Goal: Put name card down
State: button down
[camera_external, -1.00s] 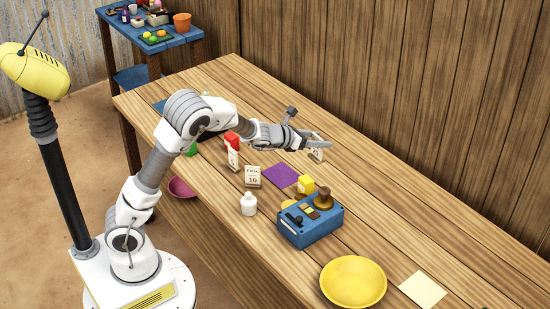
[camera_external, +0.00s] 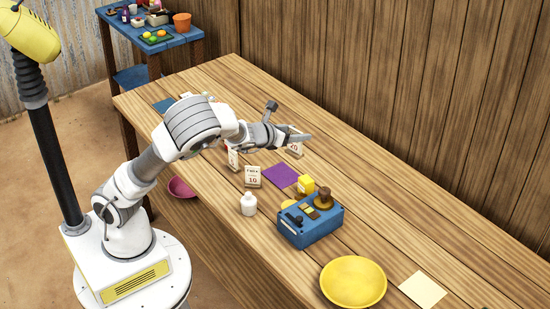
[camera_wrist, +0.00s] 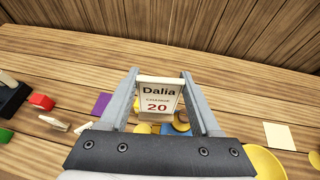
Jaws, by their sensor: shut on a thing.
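The name card (camera_wrist: 158,98) is a small white card reading "Dalia" with a red "20". My gripper (camera_wrist: 160,75) is shut on it, with one finger at each side edge. The card faces the wrist camera and looks roughly upright. In the external view the card (camera_external: 295,150) hangs at my gripper (camera_external: 299,138), over the table behind the purple mat (camera_external: 280,175). I cannot tell how far its lower edge is from the wood.
Two other cards (camera_external: 253,176) (camera_external: 233,158) stand left of the mat. A yellow block (camera_external: 305,184), blue box (camera_external: 311,228), white bottle (camera_external: 248,204), yellow plate (camera_external: 353,283) and cream sheet (camera_external: 422,290) lie nearer the front. The wood (camera_external: 370,170) right of the mat is bare.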

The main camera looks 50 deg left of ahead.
jog(key=s+d+f+n+y+b, duration=0.1)
jog(key=s+f+n+y+b, duration=0.15)
jog(key=f+b, duration=0.55)
jog(key=s+d+f+n+y+b, duration=0.15)
jog(key=s+f+b, duration=0.25)
jog(key=f+b, duration=0.45)
jog(key=shift+m, duration=0.5)
jog(key=shift+w+a+f+b, duration=0.85)
jog(key=shift+a+f+b, duration=0.6)
jog(key=shift+a+b, duration=0.3)
jog(key=shift+w+a+f+b, duration=0.8)
jog(key=shift+a+f+b, duration=0.7)
jog(key=shift+a+b, duration=0.2)
jog(key=shift+w+a+f+b, duration=0.85)
jog(key=shift+a+f+b, duration=0.6)
jog(key=shift+a+b, duration=0.3)
jog(key=shift+f, duration=0.2)
jog(key=shift+c, duration=0.5)
grip_release()
jog(key=shift+h, duration=0.4)
jog(key=shift+r, duration=0.15)
